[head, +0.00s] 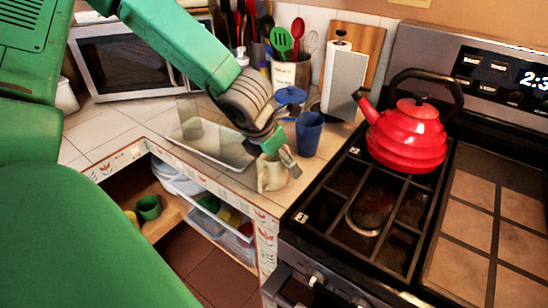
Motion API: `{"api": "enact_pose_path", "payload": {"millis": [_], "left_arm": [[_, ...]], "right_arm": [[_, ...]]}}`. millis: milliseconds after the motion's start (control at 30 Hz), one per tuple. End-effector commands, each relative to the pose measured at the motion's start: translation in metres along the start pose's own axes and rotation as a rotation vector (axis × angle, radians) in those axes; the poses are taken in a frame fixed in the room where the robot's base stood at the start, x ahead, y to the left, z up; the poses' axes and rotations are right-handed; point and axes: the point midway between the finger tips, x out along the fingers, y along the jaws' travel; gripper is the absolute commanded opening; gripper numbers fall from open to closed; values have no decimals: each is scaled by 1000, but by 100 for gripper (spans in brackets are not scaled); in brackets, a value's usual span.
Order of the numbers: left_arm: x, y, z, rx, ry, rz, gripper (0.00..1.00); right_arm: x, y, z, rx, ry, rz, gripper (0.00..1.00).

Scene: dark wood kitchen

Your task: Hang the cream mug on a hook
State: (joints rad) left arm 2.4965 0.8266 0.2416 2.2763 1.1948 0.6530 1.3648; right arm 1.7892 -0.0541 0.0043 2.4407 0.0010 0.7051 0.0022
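The cream mug (271,177) stands on the tiled counter corner, close to the stove. My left gripper (279,150) reaches down from the upper left, with its fingers at the mug's rim. The fingers overlap the mug's top, and I cannot tell whether they are closed on it. The mug's upper part is partly hidden by the gripper. I see no hook that I can make out clearly. My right gripper is not in view.
A blue cup (309,134) stands just behind the mug, and a grey tray (225,155) lies to its left. A red kettle (407,138) is on the stove (360,225) at right. A utensil crock (290,74) and paper towel roll (343,80) stand behind.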

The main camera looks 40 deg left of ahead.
Motion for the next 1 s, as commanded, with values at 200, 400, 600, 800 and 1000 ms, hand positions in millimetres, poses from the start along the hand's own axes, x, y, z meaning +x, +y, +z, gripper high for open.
{"api": "enact_pose_path", "payload": {"millis": [200, 400, 600, 800, 1000], "left_arm": [[2, 6, -1, -5, 0, -6, 80], [2, 5, -1, -5, 2, -4, 26], [2, 2, -1, -4, 3, -1, 26], [-2, 2, 0, -4, 3, -2, 26], [-24, 4, 10, -4, -3, -4, 26]], "right_arm": [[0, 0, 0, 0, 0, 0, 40], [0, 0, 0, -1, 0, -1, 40], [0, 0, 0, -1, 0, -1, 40], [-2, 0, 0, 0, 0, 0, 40], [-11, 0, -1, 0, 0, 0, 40]]}}
